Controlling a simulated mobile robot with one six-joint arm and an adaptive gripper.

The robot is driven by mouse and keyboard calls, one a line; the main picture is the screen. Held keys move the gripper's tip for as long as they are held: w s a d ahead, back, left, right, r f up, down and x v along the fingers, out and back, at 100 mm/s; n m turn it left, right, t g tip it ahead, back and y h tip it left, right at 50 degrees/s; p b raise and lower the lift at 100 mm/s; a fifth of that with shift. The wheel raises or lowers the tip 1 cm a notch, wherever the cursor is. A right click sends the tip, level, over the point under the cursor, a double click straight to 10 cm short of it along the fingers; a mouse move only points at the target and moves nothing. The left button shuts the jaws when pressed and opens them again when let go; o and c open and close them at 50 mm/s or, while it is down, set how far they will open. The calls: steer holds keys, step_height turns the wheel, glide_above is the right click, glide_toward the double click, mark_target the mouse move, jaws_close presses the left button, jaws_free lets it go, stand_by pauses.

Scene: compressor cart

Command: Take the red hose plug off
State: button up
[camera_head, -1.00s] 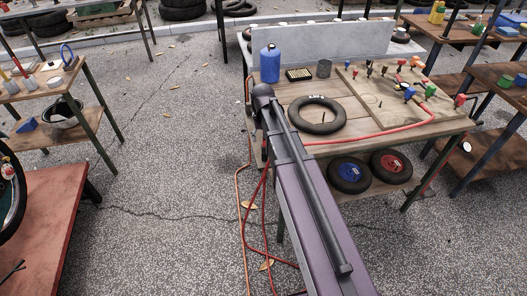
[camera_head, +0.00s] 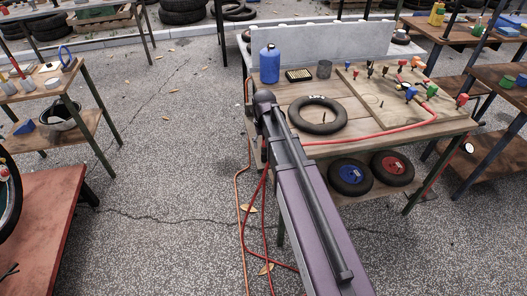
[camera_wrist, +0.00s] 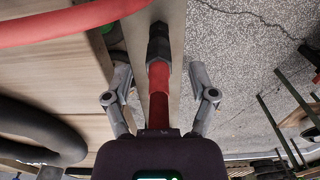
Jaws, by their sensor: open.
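In the wrist view, my gripper (camera_wrist: 160,72) is open, with one finger on each side of a red cylindrical piece (camera_wrist: 158,82). This piece joins a dark ribbed fitting (camera_wrist: 158,42) and looks like the red hose plug. Gaps show between it and both fingers. A thick red hose (camera_wrist: 70,24) crosses the upper left of the wrist view. In the head view, the red hose (camera_head: 385,135) lies across the workbench (camera_head: 290,90) toward its front edge. My arm covers the gripper and plug there.
A black inner tube (camera_head: 318,116) lies on the bench near my arm. A blue bottle (camera_head: 270,64) stands behind it. A board (camera_head: 385,103) carries several coloured fittings at the right. Two wheels (camera_head: 350,176) sit below. Open pavement (camera_head: 165,180) lies left.

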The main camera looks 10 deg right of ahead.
steer(key=shift+f+b, duration=1.05)
steer(key=shift+f, duration=0.35)
jaws_close()
